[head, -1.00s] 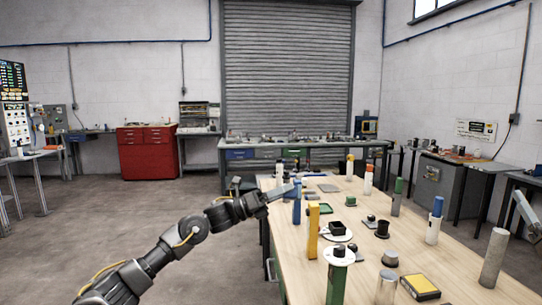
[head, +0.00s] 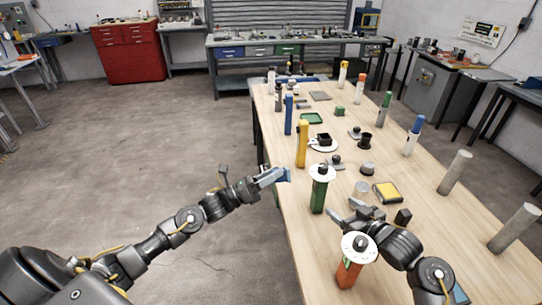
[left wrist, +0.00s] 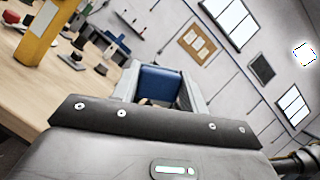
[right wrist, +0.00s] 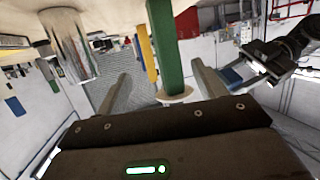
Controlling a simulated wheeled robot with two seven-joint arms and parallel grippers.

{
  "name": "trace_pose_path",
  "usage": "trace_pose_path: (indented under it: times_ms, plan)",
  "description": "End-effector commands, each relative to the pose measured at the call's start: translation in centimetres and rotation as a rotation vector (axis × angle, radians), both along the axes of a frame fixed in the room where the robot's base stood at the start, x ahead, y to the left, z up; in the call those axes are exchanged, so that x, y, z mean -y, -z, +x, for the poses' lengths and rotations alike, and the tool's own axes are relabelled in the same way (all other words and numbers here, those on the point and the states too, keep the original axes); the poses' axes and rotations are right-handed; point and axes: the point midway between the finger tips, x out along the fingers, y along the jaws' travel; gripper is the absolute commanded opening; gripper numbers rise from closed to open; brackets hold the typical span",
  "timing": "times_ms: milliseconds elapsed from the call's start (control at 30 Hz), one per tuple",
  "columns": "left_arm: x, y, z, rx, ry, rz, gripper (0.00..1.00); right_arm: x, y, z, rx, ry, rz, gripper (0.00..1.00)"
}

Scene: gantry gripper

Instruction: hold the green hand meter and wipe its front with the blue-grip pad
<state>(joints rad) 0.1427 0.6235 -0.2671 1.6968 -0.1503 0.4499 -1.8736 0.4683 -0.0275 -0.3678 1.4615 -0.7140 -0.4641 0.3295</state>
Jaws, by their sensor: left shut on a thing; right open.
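The green hand meter (head: 318,196), a green upright handle with a white disc on top, stands near the table's left edge. In the right wrist view its green handle (right wrist: 165,45) shows beyond and between the finger lines, with the white disc (right wrist: 175,95) below it. My right gripper (head: 346,211) is open and empty, just right of the meter and apart from it. My left gripper (head: 277,176) is shut on a blue block, the blue-grip pad (head: 285,175), left of the table edge. The blue block (left wrist: 158,86) fills the jaws in the left wrist view; its wiping face is hidden.
An orange handle with a white disc (head: 350,272) stands close below my right gripper. A yellow post (head: 301,143) and a blue post (head: 288,115) stand behind the green meter. Floor left of the table is clear.

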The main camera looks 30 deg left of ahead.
Motion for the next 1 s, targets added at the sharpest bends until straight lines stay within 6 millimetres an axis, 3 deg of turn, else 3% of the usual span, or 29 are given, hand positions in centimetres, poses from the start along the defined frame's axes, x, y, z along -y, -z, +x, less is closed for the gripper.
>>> trace_pose_path:
  times_ms: [367, 833, 1000]
  plan:
    - [0.2, 0.7, -0.4, 0.002, -0.005, -0.001, 0.25, -0.8, 0.8, -0.7, -0.021, -0.013, -0.011, 0.7]
    - [0.2, 7.5, -0.4, 0.001, -0.005, 0.0, 0.25, -5.2, 3.0, 2.4, -0.019, -0.013, -0.01, 0.7]
    - [0.2, 8.6, -0.4, 0.001, -0.005, 0.0, 0.25, -6.9, 3.2, 3.6, -0.02, -0.013, -0.011, 0.7]
